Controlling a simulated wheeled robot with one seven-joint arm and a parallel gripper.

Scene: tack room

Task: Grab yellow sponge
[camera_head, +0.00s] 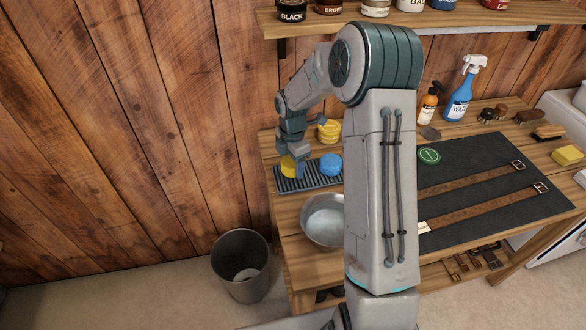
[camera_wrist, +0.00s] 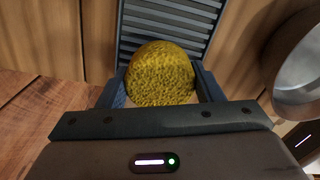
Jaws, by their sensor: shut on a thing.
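A round yellow sponge (camera_head: 289,166) is at the left end of a dark ribbed tray (camera_head: 316,183) on the wooden bench. In the wrist view the sponge (camera_wrist: 160,74) fills the space between the two fingers, with a finger against each side. My gripper (camera_head: 291,158) is shut on it, pointing down over the tray (camera_wrist: 165,22). I cannot tell whether the sponge still touches the tray. A round blue sponge (camera_head: 330,164) lies on the tray to the right of the yellow one.
A yellow tin (camera_head: 329,130) stands behind the tray. A metal bowl (camera_head: 321,222) sits in front. A bin (camera_head: 241,262) stands on the floor. A spray bottle (camera_head: 460,95), a dark mat (camera_head: 470,165) with straps and a rectangular yellow sponge (camera_head: 567,155) are at the right.

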